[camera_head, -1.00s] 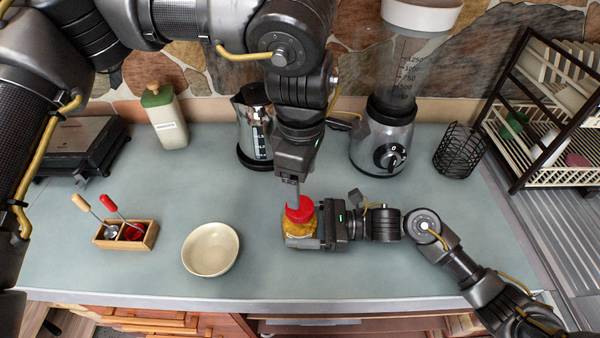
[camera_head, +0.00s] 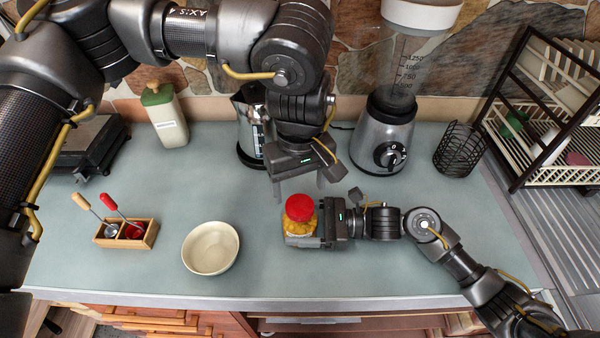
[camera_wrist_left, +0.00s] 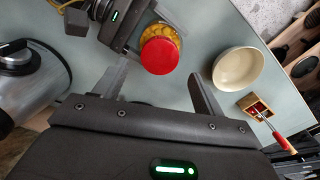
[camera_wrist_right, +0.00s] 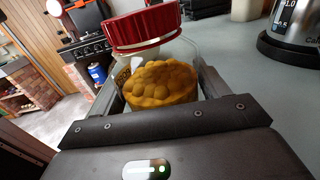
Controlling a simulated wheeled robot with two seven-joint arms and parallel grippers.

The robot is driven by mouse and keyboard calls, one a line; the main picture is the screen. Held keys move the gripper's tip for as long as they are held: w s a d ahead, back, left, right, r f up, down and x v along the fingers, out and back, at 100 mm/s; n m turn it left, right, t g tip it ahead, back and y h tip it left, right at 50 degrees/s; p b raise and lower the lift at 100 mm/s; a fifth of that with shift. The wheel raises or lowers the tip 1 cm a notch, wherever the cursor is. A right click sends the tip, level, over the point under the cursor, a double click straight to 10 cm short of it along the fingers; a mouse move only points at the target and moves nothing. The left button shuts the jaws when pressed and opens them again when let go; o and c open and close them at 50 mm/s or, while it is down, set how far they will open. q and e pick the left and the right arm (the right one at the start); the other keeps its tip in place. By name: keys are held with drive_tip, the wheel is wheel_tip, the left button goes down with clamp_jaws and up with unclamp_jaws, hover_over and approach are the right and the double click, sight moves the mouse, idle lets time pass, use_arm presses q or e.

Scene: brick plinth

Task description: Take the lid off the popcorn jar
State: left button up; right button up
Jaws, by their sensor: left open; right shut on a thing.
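The popcorn jar (camera_head: 299,226) is clear with yellow popcorn inside and stands upright on the counter. Its red lid (camera_head: 299,207) sits on top. In the right wrist view the lid (camera_wrist_right: 143,27) looks slightly tilted at the jar's mouth; I cannot tell how tightly it sits. My right gripper (camera_wrist_right: 160,88) is shut on the jar's glass body (camera_wrist_right: 160,85), one finger on each side, coming from the right. My left gripper (camera_head: 300,187) is open and empty, above and behind the jar. In the left wrist view the lid (camera_wrist_left: 159,56) appears between its spread fingers, apart from them.
A cream bowl (camera_head: 210,248) stands left of the jar, and a wooden box with utensils (camera_head: 125,234) lies further left. A kettle (camera_head: 250,125), a blender (camera_head: 384,140) and a black wire basket (camera_head: 459,150) stand behind. Counter between bowl and jar is clear.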

sight(300, 204)
use_arm(q)
drive_tip(key=shift+f, duration=2.55)
